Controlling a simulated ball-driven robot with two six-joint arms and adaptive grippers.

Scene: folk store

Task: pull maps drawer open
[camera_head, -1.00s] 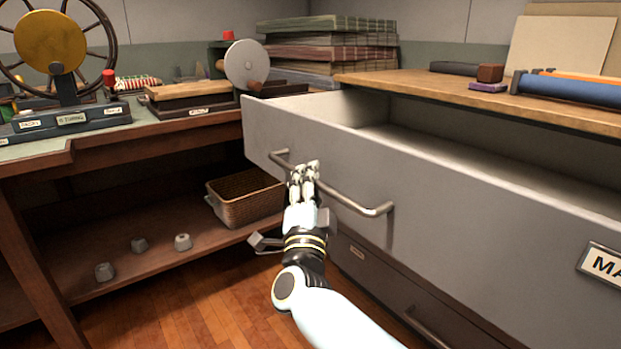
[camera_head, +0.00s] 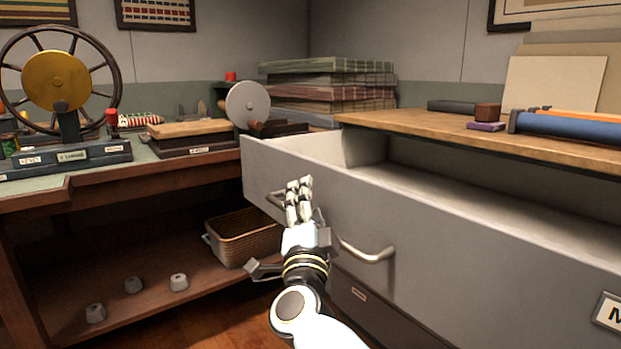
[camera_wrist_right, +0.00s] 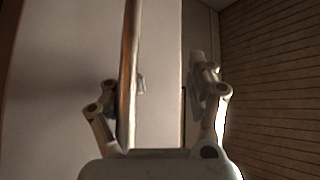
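The maps drawer (camera_head: 440,240) is a grey drawer that stands well out from its cabinet; its inside shows behind the front. A label (camera_head: 610,312), cut off by the picture edge, shows an "M". Its metal bar handle (camera_head: 368,253) runs behind my right gripper (camera_head: 299,190), which hides its middle. The fingertips show above the bar, in front of the drawer face. In the right wrist view my right gripper's fingers (camera_wrist_right: 160,92) stand apart, with a vertical bar (camera_wrist_right: 131,60), apparently the handle, close to the left finger. My left gripper is not in view.
A wooden top (camera_head: 450,135) bears a blue roll (camera_head: 565,127) and small boxes. A workbench with a spoked wheel (camera_head: 57,80) stands at the left. A wicker basket (camera_head: 245,238) and small grey weights (camera_head: 134,285) sit on its lower shelf. Another drawer lies below.

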